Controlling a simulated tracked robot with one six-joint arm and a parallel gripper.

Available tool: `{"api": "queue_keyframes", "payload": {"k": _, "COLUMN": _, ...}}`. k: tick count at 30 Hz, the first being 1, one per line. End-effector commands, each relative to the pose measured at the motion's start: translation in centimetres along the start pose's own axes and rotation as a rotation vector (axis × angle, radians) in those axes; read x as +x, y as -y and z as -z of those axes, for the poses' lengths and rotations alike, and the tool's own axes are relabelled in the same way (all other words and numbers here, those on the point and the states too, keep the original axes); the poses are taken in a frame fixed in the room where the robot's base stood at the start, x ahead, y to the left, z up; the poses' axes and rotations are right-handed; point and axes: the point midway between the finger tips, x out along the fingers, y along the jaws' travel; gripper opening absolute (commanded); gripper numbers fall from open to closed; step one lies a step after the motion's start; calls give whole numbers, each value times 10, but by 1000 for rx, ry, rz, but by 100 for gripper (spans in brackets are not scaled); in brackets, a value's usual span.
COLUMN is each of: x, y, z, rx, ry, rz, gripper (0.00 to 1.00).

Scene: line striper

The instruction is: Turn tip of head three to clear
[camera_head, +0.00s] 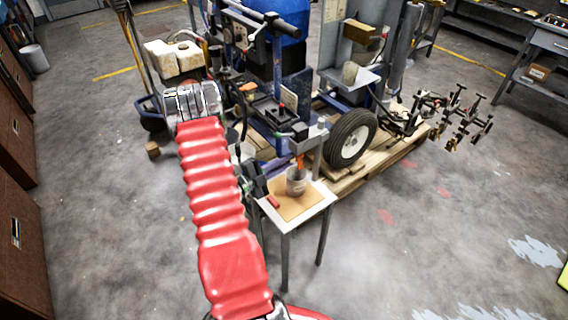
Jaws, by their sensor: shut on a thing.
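A line striper (285,100) stands on a wooden pallet in the middle of the view. Several dark heads with T-shaped tops (456,115) stand at its right end. They are too small for me to tell which is head three or how any tip is turned. My red, ribbed arm reaches up the left of the striper. My gripper (258,186) appears as dark parts just right of the arm, by the small table. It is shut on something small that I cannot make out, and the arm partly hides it.
A small table (317,207) stands in front of the striper, bearing a grey cup (296,181) and a red piece (273,201). The pallet (375,172) and wheel (351,138) are close behind. Brown cabinets (18,150) line the left. The floor at right is open.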

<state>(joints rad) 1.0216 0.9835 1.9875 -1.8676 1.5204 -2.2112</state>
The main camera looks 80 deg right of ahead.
Motion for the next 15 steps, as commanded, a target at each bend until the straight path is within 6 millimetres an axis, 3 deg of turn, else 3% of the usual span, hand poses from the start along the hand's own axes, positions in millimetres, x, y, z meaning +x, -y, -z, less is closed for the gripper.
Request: {"api": "queue_keyframes", "payload": {"k": 15, "x": 2, "y": 0, "z": 1, "rx": -350, "ry": -3, "rz": -1, "gripper": 0}}
